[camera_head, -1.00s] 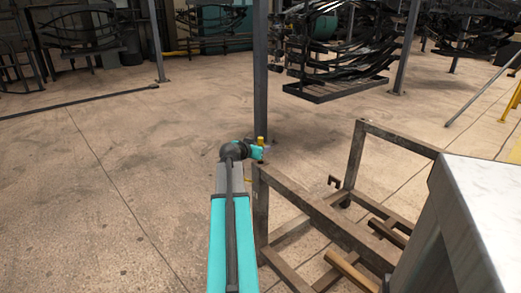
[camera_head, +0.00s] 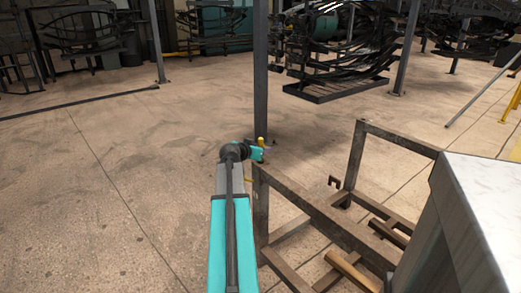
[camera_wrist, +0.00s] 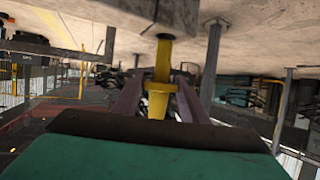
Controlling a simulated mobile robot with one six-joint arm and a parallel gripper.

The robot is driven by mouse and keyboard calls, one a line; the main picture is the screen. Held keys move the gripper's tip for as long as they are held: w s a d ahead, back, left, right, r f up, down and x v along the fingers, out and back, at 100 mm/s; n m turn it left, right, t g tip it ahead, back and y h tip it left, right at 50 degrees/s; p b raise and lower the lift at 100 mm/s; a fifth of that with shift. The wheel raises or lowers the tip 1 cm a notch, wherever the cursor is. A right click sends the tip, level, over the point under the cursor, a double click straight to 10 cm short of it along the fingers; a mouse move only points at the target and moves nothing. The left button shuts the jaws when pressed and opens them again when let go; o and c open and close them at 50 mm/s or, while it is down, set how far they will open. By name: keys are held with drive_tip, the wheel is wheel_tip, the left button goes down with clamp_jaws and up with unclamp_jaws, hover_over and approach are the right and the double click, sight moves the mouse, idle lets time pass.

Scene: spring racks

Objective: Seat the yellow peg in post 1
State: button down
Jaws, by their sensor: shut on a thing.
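My gripper (camera_head: 259,153) is shut on the yellow peg (camera_head: 261,141), whose yellow top shows above the jaws in the head view. The wrist view looks upside down, with the floor along the top. There the yellow peg (camera_wrist: 161,75) stands between the two fingers of my gripper (camera_wrist: 158,95). Its far end meets a dark round spot at the face of a worn metal post (camera_wrist: 130,12). In the head view the gripper is right over the top of the rack's left post (camera_head: 261,210). I cannot tell how deep the peg's end sits, and no post number is readable.
The brown metal rack (camera_head: 320,221) extends right from that post, with a hook and loose bars low inside. A pale-topped block (camera_head: 485,200) stands at the right. A grey column (camera_head: 260,70) rises behind the gripper.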

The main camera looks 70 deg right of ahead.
drive_tip(key=shift+f+b, duration=2.4)
drive_tip(key=shift+f, duration=0.05)
idle(0.7)
drive_tip(key=c, duration=1)
unclamp_jaws()
drive_tip(key=shift+a, duration=0.2)
drive_tip(key=p+v, duration=0.1)
drive_tip(key=v, duration=1.2)
drive_tip(key=shift+a+r, duration=0.15)
drive_tip(key=shift+a, duration=0.1)
drive_tip(key=shift+w, duration=0.1)
